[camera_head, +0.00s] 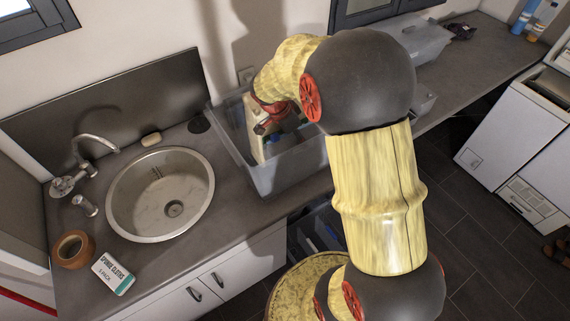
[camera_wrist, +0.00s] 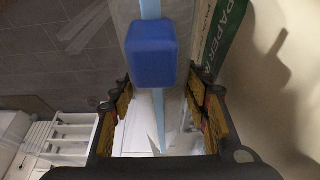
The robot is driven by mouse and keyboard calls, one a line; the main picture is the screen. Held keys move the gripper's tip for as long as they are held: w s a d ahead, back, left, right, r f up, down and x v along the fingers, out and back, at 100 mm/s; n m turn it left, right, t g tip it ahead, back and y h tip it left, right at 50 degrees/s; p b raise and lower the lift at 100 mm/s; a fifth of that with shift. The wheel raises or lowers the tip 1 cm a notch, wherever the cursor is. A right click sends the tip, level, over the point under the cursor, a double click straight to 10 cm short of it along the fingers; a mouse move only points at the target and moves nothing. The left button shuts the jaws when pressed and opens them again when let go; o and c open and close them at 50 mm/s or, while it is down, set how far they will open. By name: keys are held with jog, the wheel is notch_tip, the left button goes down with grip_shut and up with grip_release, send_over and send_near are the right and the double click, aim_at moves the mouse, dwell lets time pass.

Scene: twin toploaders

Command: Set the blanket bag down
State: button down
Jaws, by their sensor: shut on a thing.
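My gripper (camera_wrist: 160,110) has its two fingers on either side of a pale, partly see-through thing, which I take to be the blanket bag (camera_wrist: 147,135). Its outline is unclear. In the head view my gripper (camera_head: 267,125) is at the grey see-through bin (camera_head: 285,178) on the counter, largely hidden by my own arm. A blue block (camera_wrist: 152,55) on a light blue strip shows just beyond the fingers. I cannot tell from the head view whether the bag touches anything.
A white and green box lettered PAPER (camera_wrist: 222,35) is close on the right in the wrist view. A round sink (camera_head: 160,195), tape roll (camera_head: 73,249) and sponge cloths pack (camera_head: 113,273) are left of the bin. White toploaders (camera_head: 500,120) stand at right.

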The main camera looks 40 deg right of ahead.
notch_tip(320, 180, down, 10)
jog(key=shift+r, duration=0.1)
jog(key=shift+w+f, duration=0.1)
jog(key=shift+f, duration=0.15)
dwell(0.4)
jog(key=shift+f+b, duration=0.25)
jog(key=shift+b, duration=0.3)
jog(key=shift+f+b, duration=0.4)
jog(key=shift+b, duration=0.25)
jog(key=c, duration=1.2)
grip_release()
